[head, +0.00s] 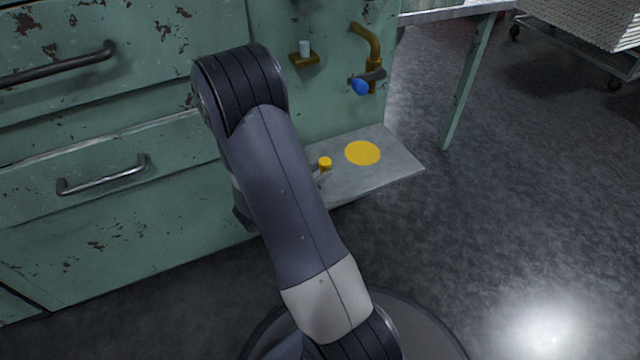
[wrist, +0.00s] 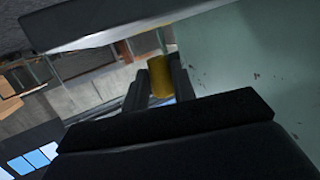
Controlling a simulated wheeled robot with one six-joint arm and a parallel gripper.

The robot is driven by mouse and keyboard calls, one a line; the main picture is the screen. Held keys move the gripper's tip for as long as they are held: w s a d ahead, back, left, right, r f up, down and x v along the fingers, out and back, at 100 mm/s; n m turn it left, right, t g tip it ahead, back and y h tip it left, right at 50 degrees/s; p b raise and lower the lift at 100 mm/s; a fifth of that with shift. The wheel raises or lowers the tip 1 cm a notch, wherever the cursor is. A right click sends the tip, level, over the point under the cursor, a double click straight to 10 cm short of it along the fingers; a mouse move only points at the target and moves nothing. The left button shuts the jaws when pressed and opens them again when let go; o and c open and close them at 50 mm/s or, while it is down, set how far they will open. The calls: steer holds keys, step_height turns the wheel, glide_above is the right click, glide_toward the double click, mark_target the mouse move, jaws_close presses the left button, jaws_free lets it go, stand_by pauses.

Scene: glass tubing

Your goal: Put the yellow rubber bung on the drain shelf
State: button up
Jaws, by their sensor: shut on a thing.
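The yellow rubber bung (head: 325,163) shows just past my forearm in the head view, and as a short yellow cylinder (wrist: 160,76) in the wrist view. My gripper (wrist: 160,88) is shut on it, with a dark finger on each side. In the head view my arm hides most of the gripper. The drain shelf (head: 392,177) is a grey slab on the green cabinet, with a flat yellow disc (head: 362,153) on it. The bung appears left of the disc, over or near the shelf; I cannot tell its height or whether it touches.
A brass tap (head: 371,48) with a blue knob (head: 360,87) juts from the cabinet above the shelf. A small brass bracket (head: 304,59) holds a pale glass piece left of it. A green table leg (head: 468,85) stands right. Open floor lies right of the shelf.

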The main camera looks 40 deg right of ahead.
step_height(320, 180, down, 3)
steer(key=shift+f+b, duration=0.2)
steer(key=shift+b, duration=0.6)
steer(key=shift+r, duration=0.15)
steer(key=o, duration=1)
steer(key=shift+f, duration=0.2)
steer(key=shift+c, duration=0.2)
steer(key=shift+r, duration=0.25)
steer(key=p+v, duration=0.4)
steer(key=v, duration=0.8)
